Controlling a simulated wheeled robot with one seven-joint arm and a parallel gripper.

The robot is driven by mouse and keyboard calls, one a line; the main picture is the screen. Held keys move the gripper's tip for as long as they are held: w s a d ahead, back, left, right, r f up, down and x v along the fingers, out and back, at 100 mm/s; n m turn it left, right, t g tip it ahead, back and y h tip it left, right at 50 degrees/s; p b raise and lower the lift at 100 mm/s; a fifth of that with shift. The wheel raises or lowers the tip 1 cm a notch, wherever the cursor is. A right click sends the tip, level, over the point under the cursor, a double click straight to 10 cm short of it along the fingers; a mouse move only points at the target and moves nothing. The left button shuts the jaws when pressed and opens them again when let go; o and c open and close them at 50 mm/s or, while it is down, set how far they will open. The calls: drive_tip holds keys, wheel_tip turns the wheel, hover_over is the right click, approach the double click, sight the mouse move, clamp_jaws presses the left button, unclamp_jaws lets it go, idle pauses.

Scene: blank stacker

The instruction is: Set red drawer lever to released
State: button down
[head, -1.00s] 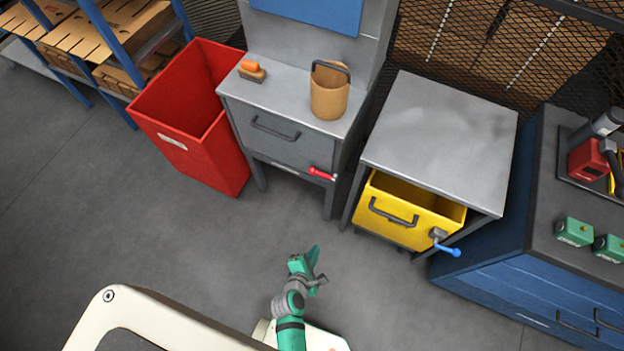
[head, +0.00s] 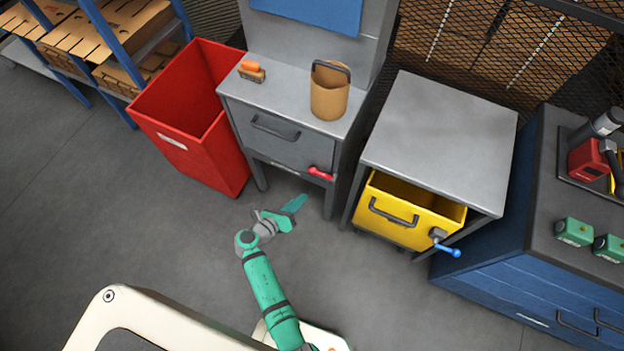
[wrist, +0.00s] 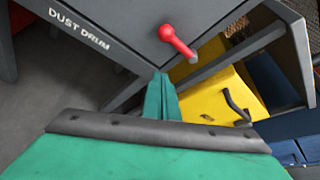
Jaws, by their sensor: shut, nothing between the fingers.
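A red bin (head: 190,125) stands left of the cabinet. Right of it, a yellow drawer (head: 398,225) with a blue lever (head: 447,250) stands partly open under a grey top. A brush (head: 251,70) and a tan bucket (head: 328,97) sit on the cabinet. The floor in front is clear.

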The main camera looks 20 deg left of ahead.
sight(323, 174)
idle(0.3)
drive_tip(key=w, duration=0.9)
drive_tip(key=shift+w+d+f, duration=0.15)
drive_tip(key=shift+w+d, duration=0.05)
drive_tip(key=shift+d, duration=0.25)
drive_tip(key=shift+a, duration=0.15)
